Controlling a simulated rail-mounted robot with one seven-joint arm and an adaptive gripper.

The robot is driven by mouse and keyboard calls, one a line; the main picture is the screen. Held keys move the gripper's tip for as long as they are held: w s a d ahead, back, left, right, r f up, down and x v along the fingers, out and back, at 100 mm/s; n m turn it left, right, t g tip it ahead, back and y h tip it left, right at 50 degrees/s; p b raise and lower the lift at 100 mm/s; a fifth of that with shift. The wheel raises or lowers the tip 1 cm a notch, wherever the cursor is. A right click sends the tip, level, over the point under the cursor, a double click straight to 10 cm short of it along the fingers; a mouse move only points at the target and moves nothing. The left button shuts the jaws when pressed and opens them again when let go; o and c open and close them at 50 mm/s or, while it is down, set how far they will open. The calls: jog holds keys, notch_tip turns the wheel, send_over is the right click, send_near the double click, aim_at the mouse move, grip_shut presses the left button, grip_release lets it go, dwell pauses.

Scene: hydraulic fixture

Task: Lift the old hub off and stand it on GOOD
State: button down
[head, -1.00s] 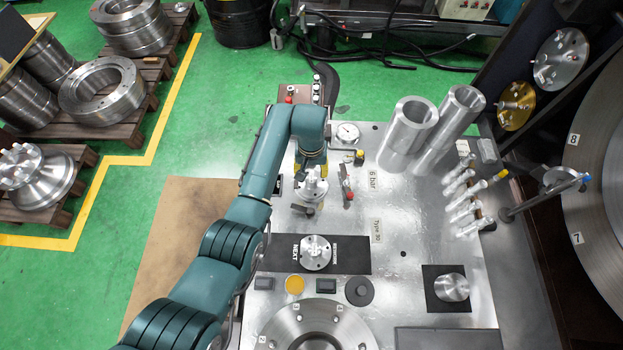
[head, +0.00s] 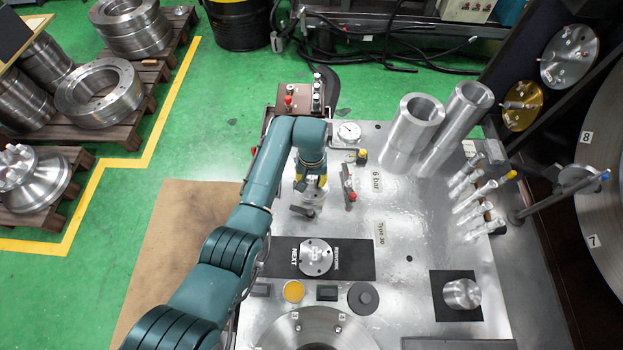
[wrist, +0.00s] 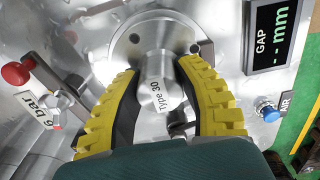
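The old hub appears to be the silver cylindrical part (wrist: 153,72) on the round metal fixture in the wrist view, with "Type 30" lettering on its near part. My gripper (wrist: 161,68) has its two yellow-padded fingers on either side of it. In the head view my gripper (head: 311,188) is low over the fixture and hides most of the hub. A black mat (head: 352,246) marked "NEXT" and with a second word carries a flanged silver disc (head: 316,257). I cannot read a GOOD marking.
Two tall silver tubes (head: 412,130) stand at the back right of the plate. A red-knobbed valve (wrist: 18,75) and a GAP display (wrist: 270,35) flank the fixture. Another black mat (head: 443,312) holds a short cylinder (head: 461,293). Several pins stand at the right.

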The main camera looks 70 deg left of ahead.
aim_at(312, 178)
jog(key=shift+r, duration=0.15)
jog(key=shift+r+p, duration=2.15)
jog(key=shift+p, duration=0.25)
